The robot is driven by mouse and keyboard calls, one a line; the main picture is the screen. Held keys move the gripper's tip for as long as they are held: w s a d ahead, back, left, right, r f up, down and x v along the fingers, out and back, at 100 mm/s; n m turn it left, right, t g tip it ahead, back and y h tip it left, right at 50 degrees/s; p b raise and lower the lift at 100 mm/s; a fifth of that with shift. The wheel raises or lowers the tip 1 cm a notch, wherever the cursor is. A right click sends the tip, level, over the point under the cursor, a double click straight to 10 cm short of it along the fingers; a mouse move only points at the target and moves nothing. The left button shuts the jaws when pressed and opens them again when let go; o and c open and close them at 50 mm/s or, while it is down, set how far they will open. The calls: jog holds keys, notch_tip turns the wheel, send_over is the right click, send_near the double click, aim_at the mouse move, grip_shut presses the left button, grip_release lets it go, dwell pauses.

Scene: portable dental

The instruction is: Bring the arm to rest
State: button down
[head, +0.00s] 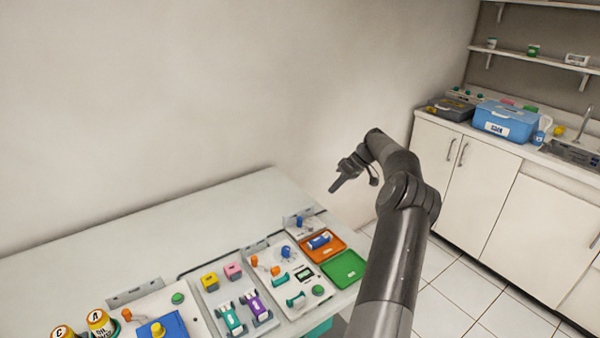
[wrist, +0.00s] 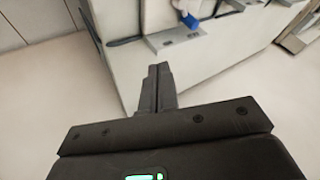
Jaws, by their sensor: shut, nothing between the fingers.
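My gripper (head: 335,188) is in the air above the far right end of the table (head: 170,216), in front of the bare wall. Its dark fingers are together and hold nothing. In the wrist view, the closed fingers (wrist: 158,88) point towards the table's end, with a small blue item (wrist: 190,20) on a grey bracket beyond them. My arm is bent and reaches up from the lower right in the head view. Nothing touches the gripper.
An orange tray (head: 336,240) and a green tray (head: 343,268) lie at the table's right end, below my gripper. Several small coloured parts lie on white panels along the table. A counter with a blue box (head: 505,122) stands at the right. Tiled floor lies between.

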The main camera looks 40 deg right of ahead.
jog(key=w+a+r+g+h, duration=0.1)
jog(key=a+r, duration=0.4)
jog(key=a, duration=0.4)
jog(key=w+a+r+g+h, duration=0.1)
jog(key=w+a+r+h, duration=0.1)
jog(key=a+r, duration=0.55)
jog(key=s+a+r+h, duration=0.1)
jog(key=s+a+r, duration=0.2)
jog(key=a, duration=0.5)
jog(key=s+a+r+h, duration=0.1)
jog(key=s+a+r, duration=0.15)
jog(key=a, duration=0.45)
jog(key=s+a+r+m+t+h, duration=0.15)
jog(key=s+a+r, duration=0.25)
jog(key=s+a, duration=0.8)
jog(key=s+a+f+t, duration=0.1)
jog(key=s+a+f, duration=0.1)
jog(key=s, duration=0.7)
jog(key=s+a+f+m+t, duration=0.1)
jog(key=s+a+f, duration=0.1)
jog(key=s, duration=0.6)
jog(key=shift+s+f, duration=0.4)
jog(key=shift+f, duration=0.1)
jog(key=shift+a+m+t, duration=0.1)
jog(key=shift+m+t, duration=0.15)
